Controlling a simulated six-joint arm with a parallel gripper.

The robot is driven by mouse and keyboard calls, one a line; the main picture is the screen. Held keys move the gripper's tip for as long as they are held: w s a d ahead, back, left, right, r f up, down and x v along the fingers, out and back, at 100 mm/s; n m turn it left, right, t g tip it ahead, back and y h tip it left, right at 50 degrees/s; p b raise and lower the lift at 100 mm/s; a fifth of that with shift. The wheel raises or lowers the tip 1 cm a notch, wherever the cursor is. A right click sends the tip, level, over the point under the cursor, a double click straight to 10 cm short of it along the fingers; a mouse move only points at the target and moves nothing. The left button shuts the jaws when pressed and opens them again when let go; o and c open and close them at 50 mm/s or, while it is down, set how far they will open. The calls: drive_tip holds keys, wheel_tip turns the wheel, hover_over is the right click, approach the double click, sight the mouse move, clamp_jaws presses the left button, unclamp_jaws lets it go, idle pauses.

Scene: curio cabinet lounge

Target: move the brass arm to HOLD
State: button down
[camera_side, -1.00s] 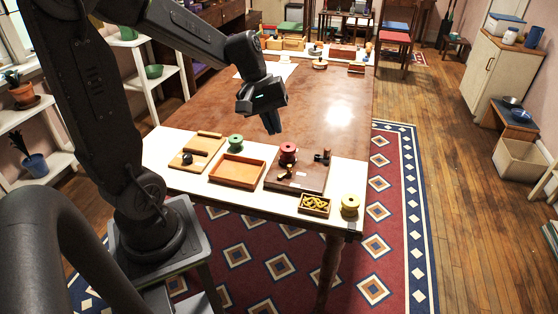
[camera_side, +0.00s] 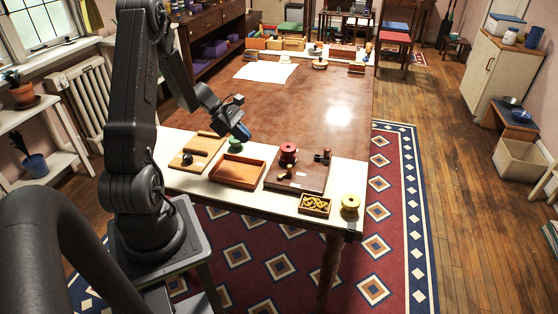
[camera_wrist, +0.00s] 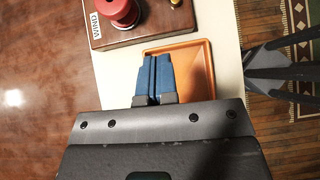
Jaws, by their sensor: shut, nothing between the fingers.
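The dark wooden board (camera_side: 312,185) lies on the near white strip of the table. It carries a red spool (camera_side: 288,152), a dark upright fitting (camera_side: 323,156) and a small brass arm (camera_side: 285,175) at its left front; the arm's exact setting is too small to read. In the wrist view a label reading WIND (camera_wrist: 95,20) is on the board beside the red spool (camera_wrist: 121,10); I cannot make out the brass arm or HOLD there. My gripper (camera_side: 245,134) is shut and empty, left of the board. Its blue fingers (camera_wrist: 153,62) appear over the orange tray in the wrist view.
The orange tray (camera_side: 238,181) sits left of the board. A green spool (camera_side: 235,144) and a light wooden block board (camera_side: 187,166) are farther left. A small patterned box (camera_side: 314,211) and a yellow spool (camera_side: 350,202) stand in front. The brown tabletop behind is mostly clear.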

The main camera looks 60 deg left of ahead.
sight(288, 165)
drive_tip(key=shift+w+d, duration=0.1)
drive_tip(key=x, duration=1)
drive_tip(key=shift+d, duration=0.1)
drive_tip(key=shift+w+d, duration=0.8)
drive_tip(key=shift+d, duration=0.05)
drive_tip(key=shift+w+d+r, duration=0.1)
drive_tip(key=shift+w+d, duration=0.35)
drive_tip(key=shift+d, duration=0.05)
drive_tip(key=shift+w+d+m+g+h, duration=0.1)
drive_tip(key=shift+w+m+g+h, duration=0.1)
drive_tip(key=shift+m+g+h, duration=0.45)
drive_tip(key=shift+w+d, duration=0.4)
drive_tip(key=shift+w, duration=0.1)
drive_tip(key=shift+s+a, duration=0.1)
drive_tip(key=shift+s, duration=0.05)
idle(0.7)
drive_tip(key=shift+s+a, duration=0.25)
drive_tip(key=shift+s, duration=0.4)
